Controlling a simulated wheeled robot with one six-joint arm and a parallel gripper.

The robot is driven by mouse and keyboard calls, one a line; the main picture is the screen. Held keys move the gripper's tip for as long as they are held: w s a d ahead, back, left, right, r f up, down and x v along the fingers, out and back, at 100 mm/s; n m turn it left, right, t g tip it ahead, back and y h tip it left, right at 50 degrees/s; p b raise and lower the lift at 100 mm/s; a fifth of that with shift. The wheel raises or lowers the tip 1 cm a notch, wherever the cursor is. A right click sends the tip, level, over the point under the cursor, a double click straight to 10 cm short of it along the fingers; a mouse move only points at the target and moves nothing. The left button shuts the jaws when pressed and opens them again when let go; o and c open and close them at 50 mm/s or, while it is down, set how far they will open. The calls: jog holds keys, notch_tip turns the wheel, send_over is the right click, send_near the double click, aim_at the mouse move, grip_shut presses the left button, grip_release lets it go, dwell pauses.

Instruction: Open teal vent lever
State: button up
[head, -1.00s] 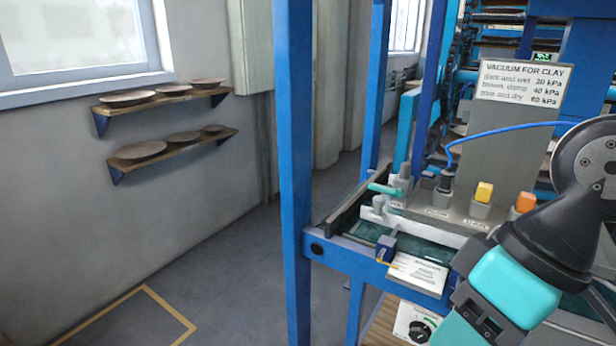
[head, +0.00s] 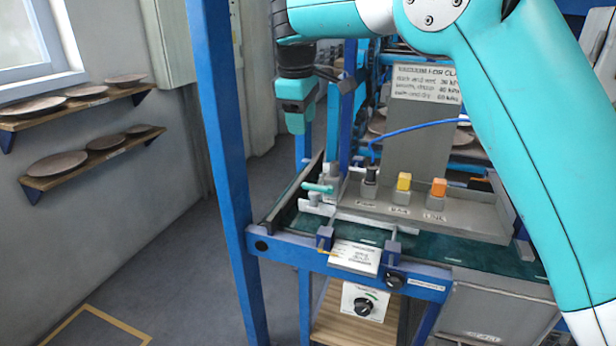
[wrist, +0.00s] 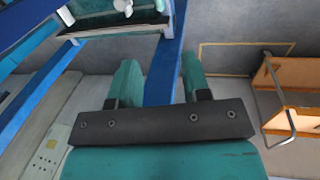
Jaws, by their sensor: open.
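The teal vent lever (head: 318,188) sticks out to the left from a pale fitting at the left end of the grey panel, above the green belt. My gripper (wrist: 158,72) is open in the wrist view, its two teal fingers apart with nothing held; a blue post shows behind the gap. In the head view my arm reaches across the top, and the wrist end (head: 296,120) hangs above and a little left of the lever, well clear of it. The fingertips are not clear in the head view.
A grey panel tray (head: 470,212) holds black, yellow (head: 404,181) and orange (head: 438,187) knobs right of the lever. A tall blue post (head: 222,150) stands to the left. A blue hose (head: 420,124) arches above the tray. Shelves of plates (head: 60,160) are on the wall.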

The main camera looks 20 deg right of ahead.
aim_at(307, 185)
jog(key=w+f, duration=0.1)
jog(key=f, duration=0.4)
jog(key=d+f, duration=0.1)
jog(key=f, duration=0.5)
jog(key=w+d+f, duration=0.1)
jog(key=f, duration=0.4)
jog(key=shift+w+f, duration=0.3)
jog(key=shift+f, duration=0.05)
grip_shut()
